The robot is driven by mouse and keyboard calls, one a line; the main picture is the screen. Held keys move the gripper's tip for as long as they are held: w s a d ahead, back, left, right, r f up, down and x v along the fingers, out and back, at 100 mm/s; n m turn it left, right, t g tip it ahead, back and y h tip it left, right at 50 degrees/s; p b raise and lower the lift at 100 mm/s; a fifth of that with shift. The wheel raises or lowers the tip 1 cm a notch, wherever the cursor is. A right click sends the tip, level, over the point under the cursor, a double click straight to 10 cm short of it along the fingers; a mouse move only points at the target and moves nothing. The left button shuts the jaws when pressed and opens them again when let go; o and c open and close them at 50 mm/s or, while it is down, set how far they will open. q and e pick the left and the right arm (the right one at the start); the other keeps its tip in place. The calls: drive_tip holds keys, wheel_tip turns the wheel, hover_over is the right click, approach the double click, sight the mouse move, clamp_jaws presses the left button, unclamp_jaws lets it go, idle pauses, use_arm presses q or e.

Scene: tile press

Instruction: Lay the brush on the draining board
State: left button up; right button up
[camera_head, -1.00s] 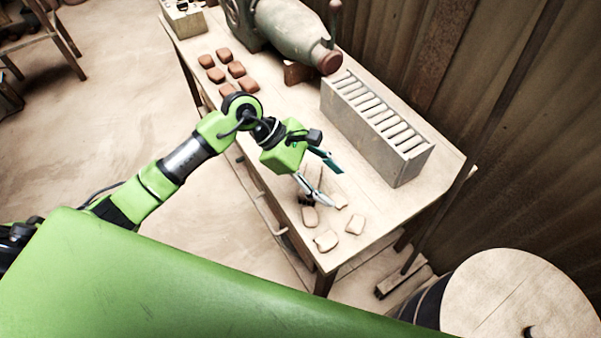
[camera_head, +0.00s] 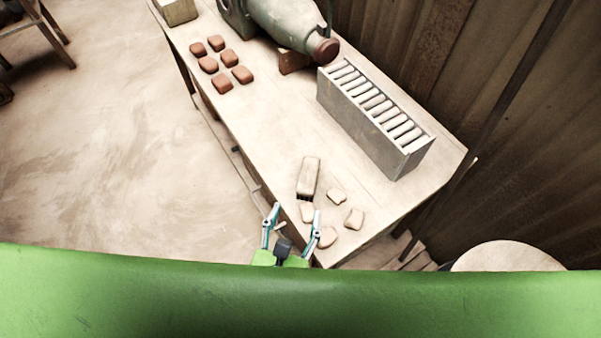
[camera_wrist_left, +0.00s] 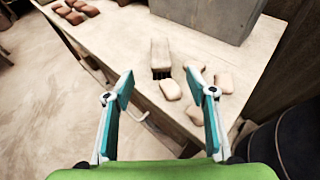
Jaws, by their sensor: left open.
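The brush (camera_head: 309,177), a pale wooden block, lies on the workbench near its front end. The left wrist view shows dark bristles at the near end of the brush (camera_wrist_left: 160,52). My left gripper (camera_head: 296,210) is open and empty, with its fingers spread at the bench's front edge, short of the brush and not touching it. A grey slatted rack (camera_head: 365,135) stands at the bench's right side; I cannot tell whether it is the draining board. My right gripper is not in view.
Several pale pieces (camera_head: 354,219) lie around the brush's near end. Several red-brown tiles (camera_head: 222,85) lie farther up the bench (camera_head: 275,115). A green-grey machine (camera_head: 285,22) stands at the back. The bench's middle is clear. A round pale top (camera_head: 505,257) is at lower right.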

use_arm(q)
approach(309, 173)
drive_tip(key=shift+w+f+p, duration=0.45)
drive_tip(key=shift+w, duration=0.25)
drive_tip(key=shift+x, duration=3)
drive_tip(key=shift+d+r, duration=0.1)
drive_tip(key=shift+d, duration=0.05)
drive_tip(key=c, duration=1.3)
drive_tip(key=shift+r, duration=0.1)
